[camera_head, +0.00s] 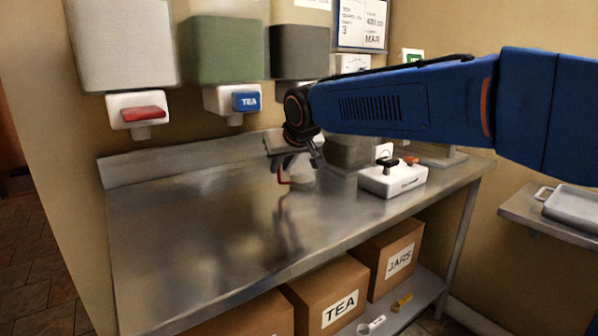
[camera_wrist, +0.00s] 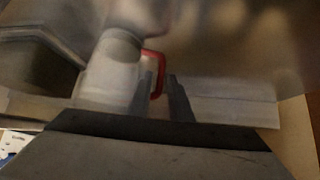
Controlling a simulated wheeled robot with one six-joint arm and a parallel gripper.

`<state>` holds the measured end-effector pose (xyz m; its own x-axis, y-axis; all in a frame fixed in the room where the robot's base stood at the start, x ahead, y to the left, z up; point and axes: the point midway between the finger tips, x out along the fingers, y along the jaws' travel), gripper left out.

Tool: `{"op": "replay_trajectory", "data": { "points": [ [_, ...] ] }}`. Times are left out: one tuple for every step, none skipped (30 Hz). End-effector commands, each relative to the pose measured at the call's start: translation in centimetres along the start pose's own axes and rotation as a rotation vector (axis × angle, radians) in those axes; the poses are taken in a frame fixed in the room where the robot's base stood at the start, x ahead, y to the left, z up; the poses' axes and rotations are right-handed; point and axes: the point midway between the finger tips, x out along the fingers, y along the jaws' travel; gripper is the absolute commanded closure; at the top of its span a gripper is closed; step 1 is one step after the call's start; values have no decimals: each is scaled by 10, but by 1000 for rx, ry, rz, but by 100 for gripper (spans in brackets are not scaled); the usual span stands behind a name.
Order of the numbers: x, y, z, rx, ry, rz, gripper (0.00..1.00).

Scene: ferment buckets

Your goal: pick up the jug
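The jug (camera_wrist: 110,70) is pale and translucent with a red handle (camera_wrist: 157,72). In the head view the jug (camera_head: 302,180) stands on the metal counter, partly hidden by my arm's end, with its red handle toward the left. My gripper (camera_wrist: 162,78) is open in the wrist view, its two dark fingers apart. The handle's outer bar shows between the fingertips; I cannot tell whether it is inside the grip or just beyond it. In the head view my gripper (camera_head: 317,160) is just above and beside the jug, its fingers small and dark.
The steel counter (camera_head: 190,235) is clear on the left. A white box with black and red levers (camera_head: 393,181) stands right of the jug. Dispensers, one labelled TEA (camera_head: 246,102), hang on the wall above. Cardboard boxes (camera_head: 328,292) sit on the shelf below.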

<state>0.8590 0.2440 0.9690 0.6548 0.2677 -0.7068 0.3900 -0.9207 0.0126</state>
Motion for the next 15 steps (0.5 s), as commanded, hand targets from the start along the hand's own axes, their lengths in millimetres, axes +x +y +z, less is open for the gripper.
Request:
{"op": "replay_trajectory", "data": {
  "points": [
    [4,0,0,0,-1,0,81],
    [6,0,0,0,-2,0,81],
    [7,0,0,0,-1,0,81],
    [8,0,0,0,-1,0,81],
    [9,0,0,0,-1,0,81],
    [10,0,0,0,-1,0,81],
    [12,0,0,0,-1,0,81],
    [14,0,0,0,-1,0,81],
    [17,0,0,0,-1,0,81],
    [20,0,0,0,-1,0,81],
    [23,0,0,0,-2,0,81],
    [29,0,1,0,-3,0,81],
    [34,0,1,0,-4,0,81],
    [38,0,1,0,-3,0,81],
    [44,0,1,0,-2,0,81]
  ]
}}
